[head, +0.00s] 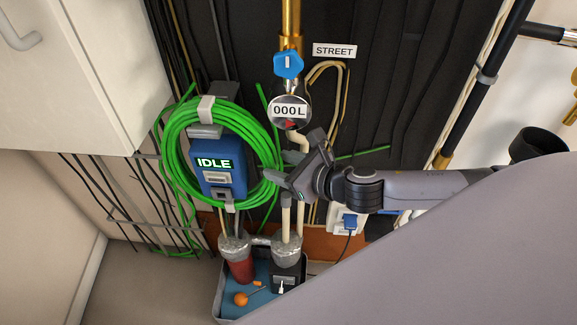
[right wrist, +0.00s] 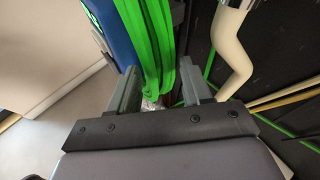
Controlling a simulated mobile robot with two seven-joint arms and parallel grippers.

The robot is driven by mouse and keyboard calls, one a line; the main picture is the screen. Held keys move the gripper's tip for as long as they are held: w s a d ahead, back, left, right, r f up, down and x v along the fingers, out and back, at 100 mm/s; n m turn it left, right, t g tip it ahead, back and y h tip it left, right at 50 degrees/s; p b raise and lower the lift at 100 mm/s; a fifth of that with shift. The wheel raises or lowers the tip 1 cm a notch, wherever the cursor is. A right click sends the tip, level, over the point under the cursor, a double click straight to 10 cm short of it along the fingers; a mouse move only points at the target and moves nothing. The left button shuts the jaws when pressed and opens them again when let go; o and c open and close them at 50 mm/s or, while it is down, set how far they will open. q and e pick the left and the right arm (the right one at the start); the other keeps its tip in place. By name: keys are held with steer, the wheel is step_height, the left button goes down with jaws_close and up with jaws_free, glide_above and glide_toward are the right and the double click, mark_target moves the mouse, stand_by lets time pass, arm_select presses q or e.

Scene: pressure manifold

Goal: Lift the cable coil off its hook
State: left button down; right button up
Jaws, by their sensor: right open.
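The green cable coil (head: 172,150) hangs in loops around a blue box (head: 222,178) that reads IDLE. A grey hook (head: 206,110) shows at the top of the coil. My right gripper (head: 272,178) is at the coil's right side in the head view. In the right wrist view the green strands (right wrist: 150,60) pass between the two open fingers of the right gripper (right wrist: 158,92). A gap shows beside the strands, so the fingers are around them and not closed on them. My left gripper is not in view.
A round gauge (head: 290,113) reading 000L and a blue valve knob (head: 288,65) sit on the pipe above my right gripper. A pale pipe (right wrist: 230,50) stands close to the right finger. A tray (head: 224,288) with small items lies below. A white cabinet (head: 75,75) is at left.

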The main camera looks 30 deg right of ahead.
mark_target(270, 165)
steer(key=shift+x, duration=2.75)
steer(key=c, duration=0.7)
steer(key=shift+a+r, duration=0.1)
steer(key=shift+r, duration=0.05)
jaws_close()
steer(key=shift+s+a+p, duration=0.25)
steer(key=shift+s+p, duration=0.05)
steer(key=shift+p, duration=0.6)
steer(key=shift+s+a+m+g+p, duration=0.2)
steer(key=shift+s+m+g+p, duration=0.25)
steer(key=shift+p, duration=0.55)
steer(key=shift+s+a+g+p, duration=0.2)
steer(key=shift+s+g+p, duration=0.05)
steer(key=shift+p, duration=0.65)
